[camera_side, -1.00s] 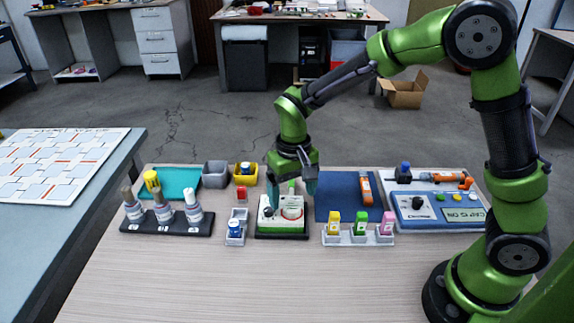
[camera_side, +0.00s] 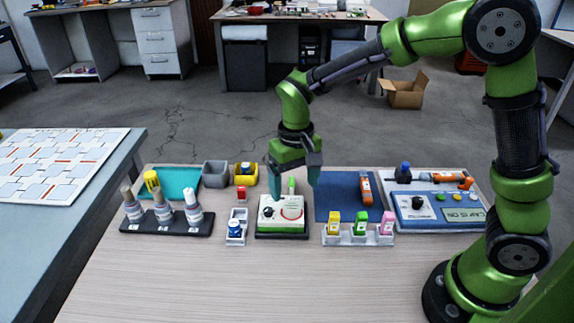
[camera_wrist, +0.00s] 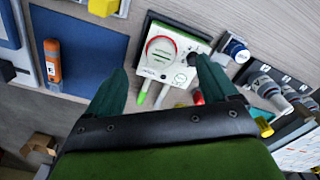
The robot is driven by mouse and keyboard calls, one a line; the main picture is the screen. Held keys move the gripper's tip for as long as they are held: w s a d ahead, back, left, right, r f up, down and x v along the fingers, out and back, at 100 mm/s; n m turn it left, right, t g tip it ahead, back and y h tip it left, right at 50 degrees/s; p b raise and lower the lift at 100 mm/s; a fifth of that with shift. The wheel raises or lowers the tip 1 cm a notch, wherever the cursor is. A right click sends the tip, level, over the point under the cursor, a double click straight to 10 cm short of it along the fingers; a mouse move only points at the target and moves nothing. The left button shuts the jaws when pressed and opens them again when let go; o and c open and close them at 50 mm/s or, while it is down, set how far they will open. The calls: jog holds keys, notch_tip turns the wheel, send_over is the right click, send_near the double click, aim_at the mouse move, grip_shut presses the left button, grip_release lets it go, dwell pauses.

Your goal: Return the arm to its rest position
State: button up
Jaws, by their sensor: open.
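My gripper (camera_side: 295,182) is open, its two dark teal fingers apart and pointing down. In the side view it hangs just behind and above the white device with a black knob and a red ring (camera_side: 282,214). In the wrist view the fingers (camera_wrist: 160,82) are spread with nothing gripped between them. There the white device (camera_wrist: 168,58) lies beyond the fingertips, with a green-tipped stick (camera_wrist: 142,97) beside it. My arm is bent over the table from its base at the right.
A rack of three bottles (camera_side: 165,224) stands left. A small holder with a blue-capped jar (camera_side: 235,236) is near the device. A white tray with yellow, green and pink bottles (camera_side: 358,238) and a blue panel (camera_side: 438,210) stand right. The table front (camera_side: 250,280) is clear.

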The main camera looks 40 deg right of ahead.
jog(key=s+d+r+t+y, duration=0.1)
jog(key=s+d+r+t, duration=0.2)
jog(key=s+r, duration=0.3)
jog(key=s+d+r+m+t, duration=0.1)
jog(key=s+d+r+t, duration=0.1)
jog(key=s+r+t, duration=0.2)
jog(key=s+r, duration=0.3)
jog(key=s, duration=0.2)
jog(key=shift+d+y, duration=0.4)
jog(key=shift+c, duration=0.3)
jog(key=shift+c, duration=1.4)
